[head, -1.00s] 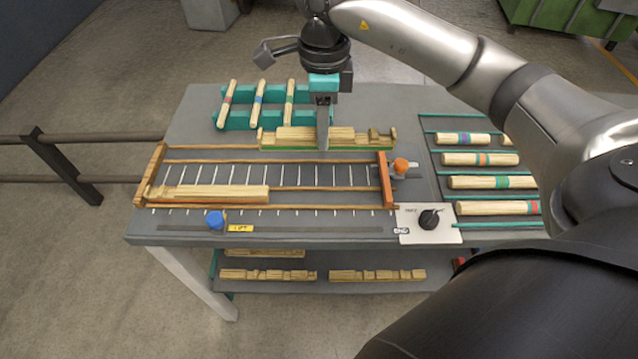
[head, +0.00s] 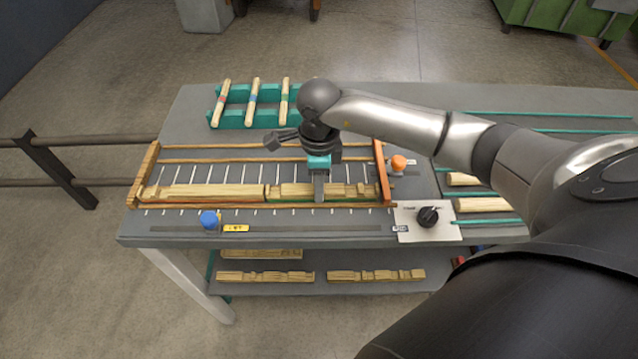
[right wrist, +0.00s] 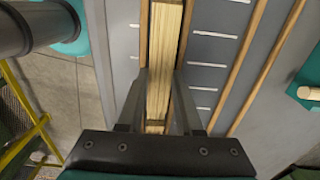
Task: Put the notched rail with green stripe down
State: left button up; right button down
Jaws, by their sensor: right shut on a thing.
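The notched rail with green stripe (head: 350,190) is a pale wooden bar with notches along its top and green low on its front side. It lies along the front of the ruled frame, to the right of another notched rail (head: 205,191); the two are nearly end to end. My right gripper (head: 319,196) is shut on the green-striped rail from above, near its middle. Whether the rail touches the frame's bed cannot be told. In the right wrist view, the fingers (right wrist: 157,105) straddle a pale rail (right wrist: 165,45). My left gripper is not in view.
An orange end bar (head: 382,172) closes the frame at the right, beside an orange knob (head: 398,163). A blue knob (head: 209,219) and a dial plate (head: 428,219) stand in front. A teal rack (head: 235,118) holds several striped rods behind.

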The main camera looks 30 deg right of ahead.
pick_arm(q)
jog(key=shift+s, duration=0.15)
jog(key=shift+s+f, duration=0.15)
pick_arm(e)
jog(key=c, duration=0.6)
grip_release()
jog(key=shift+f, duration=0.1)
jog(key=shift+o, duration=0.2)
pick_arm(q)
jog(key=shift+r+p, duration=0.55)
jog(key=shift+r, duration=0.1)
pick_arm(e)
notch_tip(320, 180, up, 12)
